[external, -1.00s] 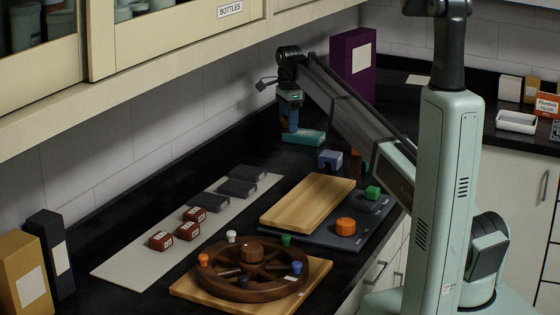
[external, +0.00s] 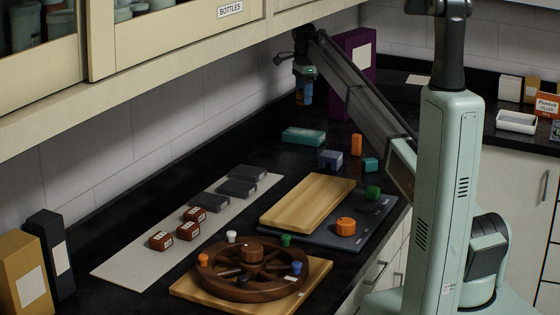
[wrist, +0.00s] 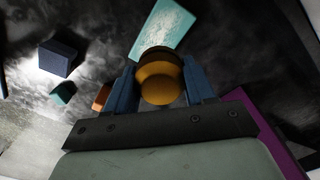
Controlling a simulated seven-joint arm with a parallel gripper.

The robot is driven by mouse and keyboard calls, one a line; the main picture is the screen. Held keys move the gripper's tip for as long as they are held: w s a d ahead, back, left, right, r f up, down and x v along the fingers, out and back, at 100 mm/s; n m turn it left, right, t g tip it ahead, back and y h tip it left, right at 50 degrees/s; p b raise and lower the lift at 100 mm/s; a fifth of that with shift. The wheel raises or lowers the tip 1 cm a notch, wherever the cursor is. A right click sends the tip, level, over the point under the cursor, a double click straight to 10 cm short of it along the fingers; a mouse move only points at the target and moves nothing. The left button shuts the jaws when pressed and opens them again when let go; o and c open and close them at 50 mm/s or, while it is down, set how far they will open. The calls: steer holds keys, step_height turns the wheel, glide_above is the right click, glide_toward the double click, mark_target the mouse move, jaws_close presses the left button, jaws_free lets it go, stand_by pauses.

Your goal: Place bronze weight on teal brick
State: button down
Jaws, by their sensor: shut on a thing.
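My gripper (external: 304,94) is raised above the back of the black counter, with its blue fingers pointing down. In the wrist view the bronze weight (wrist: 160,82), a round golden-brown piece, is held between the blue fingers. The fingers mostly hide it in the external view. The teal brick (external: 304,137) lies flat on the counter below my gripper, clearly apart from it. It also shows in the wrist view (wrist: 166,24), beyond the weight and partly covered by it. Nothing is seen resting on the brick's visible top.
A blue-grey block (external: 330,159), an orange block (external: 356,145) and a small teal block (external: 371,165) stand near the brick. A tall purple box (external: 360,50) stands behind. A wooden board (external: 300,205) and a brown wheel (external: 225,283) lie nearer the front.

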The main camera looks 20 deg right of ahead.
mark_target(304, 132)
steer(key=shift+f, duration=4.75)
steer(key=shift+f, duration=0.1)
steer(key=shift+c, duration=2)
jaws_free()
step_height(304, 132, up, 12)
steer(key=shift+r, duration=0.1)
